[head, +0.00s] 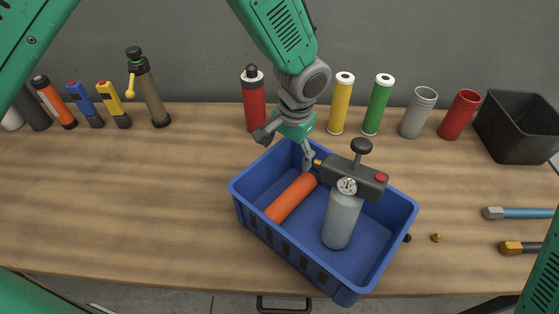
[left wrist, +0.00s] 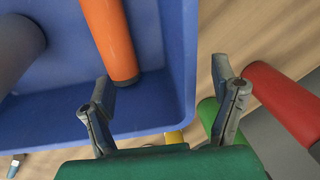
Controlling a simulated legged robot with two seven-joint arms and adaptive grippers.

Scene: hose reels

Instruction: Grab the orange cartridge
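The orange cartridge (head: 291,198) lies on its side in the blue crate (head: 285,262), along the crate's left part. My left gripper (head: 288,147) is over the crate's back left rim, above and behind the cartridge's far end. Its fingers are spread and hold nothing. In the left wrist view the orange cartridge (left wrist: 108,38) lies ahead, its end close to the left finger. The open left gripper (left wrist: 165,88) has the crate's wall (left wrist: 180,70) showing between its fingers. I cannot tell whether a finger touches anything. My right gripper is not in view.
A grey canister (head: 342,220) with a dark gauge head stands in the crate, right of the cartridge. A red bottle (head: 254,103), yellow tube (head: 341,105) and green tube (head: 378,105) stand behind. A black bin (head: 518,128) is at right. The bench's left front is clear.

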